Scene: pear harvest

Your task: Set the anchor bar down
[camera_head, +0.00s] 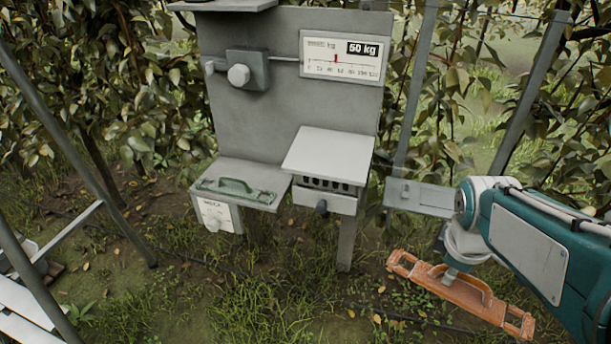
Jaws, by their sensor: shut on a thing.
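The anchor bar (433,280) is an orange bar with a raised handle and an opening near each end. It hangs at a slant below my arm at the lower right, its right end lower in the picture. My gripper (451,278) is shut on it near the middle. The fingertips are small and partly hidden, so the exact grip on the handle is unclear. Grass shows behind and below the bar. Its height above the ground is hard to tell.
A grey stand has an upright panel (240,125) with a 50 kg scale (342,59) and knob. A green handled bar (237,189) lies on its left shelf. A slatted box (328,160) sits beside it; a small bracket (420,197) sticks out right. Metal poles and foliage surround it.

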